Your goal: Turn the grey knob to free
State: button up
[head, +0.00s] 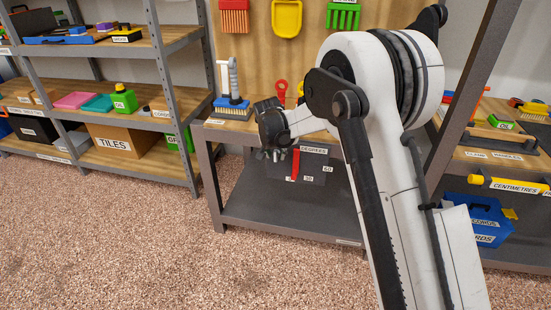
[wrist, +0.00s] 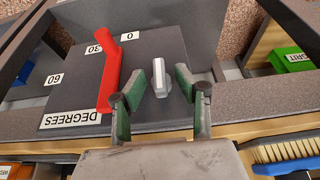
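The grey knob (wrist: 160,77) shows in the wrist view on a dark grey panel (wrist: 150,112), to the right of a red lever (wrist: 108,80). My gripper (wrist: 160,86) is open, with one green-padded finger on each side of the knob. Gaps show between the pads and the knob; I cannot tell its depth relative to the fingertips. No "free" mark is readable.
The lever's scale reads DEGREES, 0, 30 and 60. A blue brush (wrist: 285,153) lies at the lower right of the wrist view; it stands on the bench (head: 212,126) in the head view (head: 232,107). Shelves (head: 150,53) stand at left. The floor (head: 110,240) is clear.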

jog(key=shift+w+f, duration=0.2)
jog(key=shift+f, duration=0.3)
grip_shut()
